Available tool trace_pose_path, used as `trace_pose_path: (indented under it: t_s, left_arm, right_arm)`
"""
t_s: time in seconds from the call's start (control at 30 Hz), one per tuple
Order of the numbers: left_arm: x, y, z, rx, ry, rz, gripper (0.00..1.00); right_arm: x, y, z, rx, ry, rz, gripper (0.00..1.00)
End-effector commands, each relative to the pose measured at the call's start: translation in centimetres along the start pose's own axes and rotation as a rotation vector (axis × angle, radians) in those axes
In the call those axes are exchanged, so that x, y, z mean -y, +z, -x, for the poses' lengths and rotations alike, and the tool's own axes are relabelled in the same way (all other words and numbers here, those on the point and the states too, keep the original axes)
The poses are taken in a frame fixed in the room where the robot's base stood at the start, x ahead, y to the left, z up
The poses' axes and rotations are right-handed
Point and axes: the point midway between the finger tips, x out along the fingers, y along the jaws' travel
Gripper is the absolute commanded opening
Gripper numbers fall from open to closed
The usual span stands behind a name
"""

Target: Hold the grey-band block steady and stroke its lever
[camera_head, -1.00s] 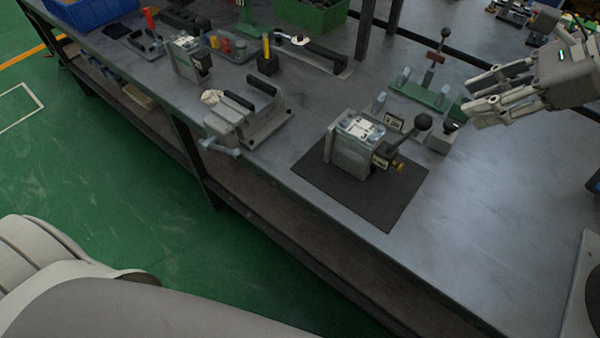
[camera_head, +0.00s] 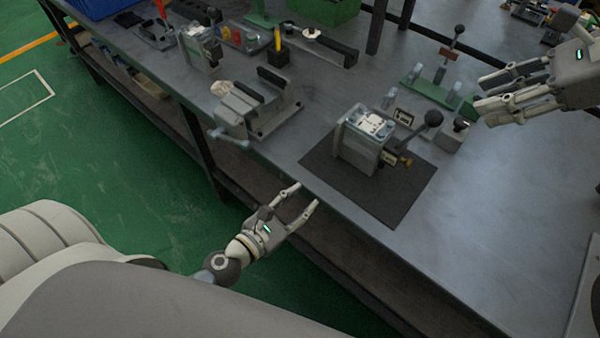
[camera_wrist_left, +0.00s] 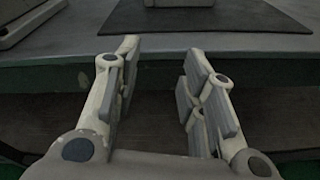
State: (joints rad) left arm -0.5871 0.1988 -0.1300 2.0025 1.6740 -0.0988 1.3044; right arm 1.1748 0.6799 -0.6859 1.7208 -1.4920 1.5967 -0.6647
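A grey valve block (camera_head: 356,143) stands upright on a dark mat (camera_head: 395,203) near the table's front edge. Its lever with a black ball knob (camera_head: 433,119) leans up to the right. I cannot clearly make out a grey band on it. A similar block (camera_head: 196,47) stands at the back left. My left gripper (camera_head: 302,196) is open and empty, in front of the table edge and apart from the block. In the left wrist view its fingers (camera_wrist_left: 158,85) are spread, facing the table edge. My right gripper (camera_head: 478,93) is open and empty, above the table right of the block.
A grey vise (camera_head: 250,112) sits left of the mat. A green fixture (camera_head: 440,92) and a small block with a black knob (camera_head: 453,135) stand behind and right of it. A green bin (camera_head: 325,10) is at the back.

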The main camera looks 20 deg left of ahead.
Motion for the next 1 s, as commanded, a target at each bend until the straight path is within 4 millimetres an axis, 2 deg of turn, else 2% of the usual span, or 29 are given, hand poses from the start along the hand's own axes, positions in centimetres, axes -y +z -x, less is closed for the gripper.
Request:
trace_pose_path:
  t_s: [0.03, 0.1, 0.23, 0.47, 1.0]
  left_arm:
    - [-0.7, 2.0, -0.1, 0.042, 0.011, 0.073, 0.38]
    - [-1.7, 4.0, -0.5, 0.093, 0.018, 0.151, 0.38]
    - [-3.0, 6.2, -1.1, 0.156, 0.021, 0.221, 0.38]
    - [-3.4, 7.2, -2.6, 0.180, 0.015, 0.240, 0.38]
    - [-3.7, 8.3, -9.6, 0.177, 0.019, 0.235, 0.38]
  right_arm:
    - [0.0, 0.0, 0.0, 0.000, 0.000, 0.000, 0.36]
    - [0.0, 0.0, 0.0, 0.000, 0.000, 0.000, 0.36]
    - [0.0, 0.0, 0.0, 0.000, 0.000, 0.000, 0.36]
    - [0.0, 0.0, 0.0, 0.000, 0.000, 0.000, 0.36]
    - [0.0, 0.0, 0.0, 0.000, 0.000, 0.000, 0.36]
